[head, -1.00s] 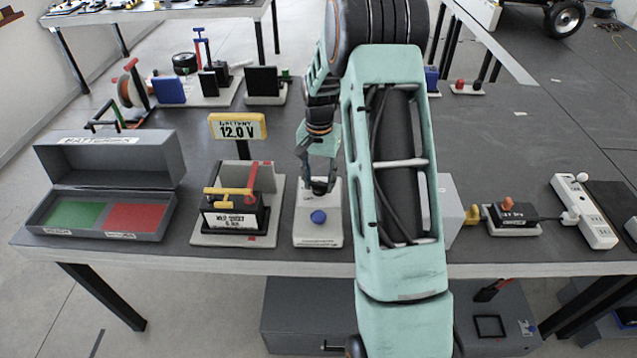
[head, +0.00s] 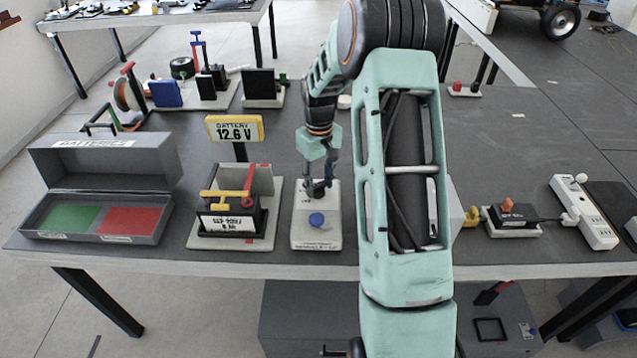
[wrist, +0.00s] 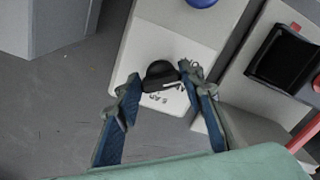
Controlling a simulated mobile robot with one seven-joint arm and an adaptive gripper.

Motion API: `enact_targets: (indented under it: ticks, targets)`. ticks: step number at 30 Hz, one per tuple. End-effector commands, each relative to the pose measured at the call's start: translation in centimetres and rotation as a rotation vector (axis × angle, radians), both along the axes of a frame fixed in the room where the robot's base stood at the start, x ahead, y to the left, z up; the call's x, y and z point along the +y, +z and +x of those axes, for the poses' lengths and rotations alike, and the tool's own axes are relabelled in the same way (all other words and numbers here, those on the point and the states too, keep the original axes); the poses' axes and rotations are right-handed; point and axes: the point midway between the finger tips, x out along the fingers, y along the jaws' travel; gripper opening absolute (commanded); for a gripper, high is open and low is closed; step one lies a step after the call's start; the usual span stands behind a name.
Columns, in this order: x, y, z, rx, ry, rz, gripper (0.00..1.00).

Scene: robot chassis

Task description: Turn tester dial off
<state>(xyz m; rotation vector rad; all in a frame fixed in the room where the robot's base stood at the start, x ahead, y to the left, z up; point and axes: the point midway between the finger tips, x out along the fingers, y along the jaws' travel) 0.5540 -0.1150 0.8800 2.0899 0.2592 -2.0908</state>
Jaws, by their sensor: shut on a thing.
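The tester is a white plate (head: 304,237) near the table's front edge, with a blue knob (head: 316,220) at its near end. It also shows in the wrist view (wrist: 150,40). The black dial (wrist: 160,74) sits toward the far end of the plate, next to small printed marks. My gripper (head: 319,187) points down over this far end. In the wrist view my gripper (wrist: 159,78) has its two fingertips on either side of the dial, shut on it. The dial's exact pointer setting is too small to read.
Left of the tester stands a battery (head: 230,220) with red and yellow clamps, with a yellow-framed sign (head: 235,129) reading 12.6 V behind it. A grey open box (head: 103,210) with green and red pads is farther left. My arm hides the table just right.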

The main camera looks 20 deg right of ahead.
Motion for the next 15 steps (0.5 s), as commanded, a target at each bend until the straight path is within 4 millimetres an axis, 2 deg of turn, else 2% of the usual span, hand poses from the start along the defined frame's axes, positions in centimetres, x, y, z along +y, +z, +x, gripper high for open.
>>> enact_targets:
  ticks: [6,15]
  targets:
    - [-0.08,0.07,0.09,-0.002,0.101,0.000,0.12]
    - [-0.11,0.07,0.11,-0.002,0.156,0.000,0.12]
